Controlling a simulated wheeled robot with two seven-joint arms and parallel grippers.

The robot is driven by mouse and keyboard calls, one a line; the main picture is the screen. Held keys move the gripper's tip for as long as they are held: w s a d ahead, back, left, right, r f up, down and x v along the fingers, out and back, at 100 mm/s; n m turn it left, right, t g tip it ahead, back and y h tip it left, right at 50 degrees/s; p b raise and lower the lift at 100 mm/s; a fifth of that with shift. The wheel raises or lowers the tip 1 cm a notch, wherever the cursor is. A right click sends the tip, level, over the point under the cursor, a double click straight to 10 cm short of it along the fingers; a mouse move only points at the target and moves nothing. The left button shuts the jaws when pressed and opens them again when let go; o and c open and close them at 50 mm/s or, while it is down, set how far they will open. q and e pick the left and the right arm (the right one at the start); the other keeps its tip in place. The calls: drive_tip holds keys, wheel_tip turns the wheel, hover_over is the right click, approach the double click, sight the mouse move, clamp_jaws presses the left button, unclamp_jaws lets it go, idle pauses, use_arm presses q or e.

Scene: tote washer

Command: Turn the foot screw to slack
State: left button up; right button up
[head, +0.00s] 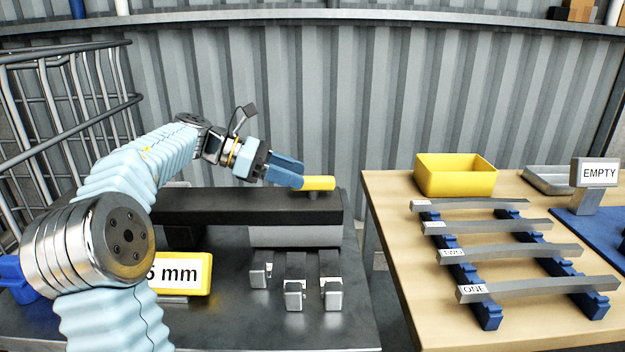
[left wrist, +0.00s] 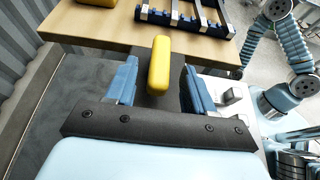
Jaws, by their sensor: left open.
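The foot screw's yellow handle (head: 319,183) is a short bar on a stub at the right end of a long black beam (head: 240,208). My left gripper (head: 298,176) is open, with its blue fingers at the left end of the handle. In the left wrist view the yellow handle (left wrist: 160,62) lies lengthwise between the two open fingers of my left gripper (left wrist: 160,85), with a gap on each side. The screw's thread is hidden. I cannot make out my right gripper.
A yellow "5 mm" sign (head: 183,273) and several metal blocks (head: 298,292) are at the dark bench's front. A wooden table (head: 400,275) at right holds a yellow bin (head: 455,178), labelled grey bars on blue rails (head: 478,290) and an "EMPTY" sign (head: 599,173). A wire rack stands left.

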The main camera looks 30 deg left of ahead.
sight(313, 177)
use_arm(q)
drive_tip(key=x, duration=0.5)
drive_tip(key=shift+c, duration=0.3)
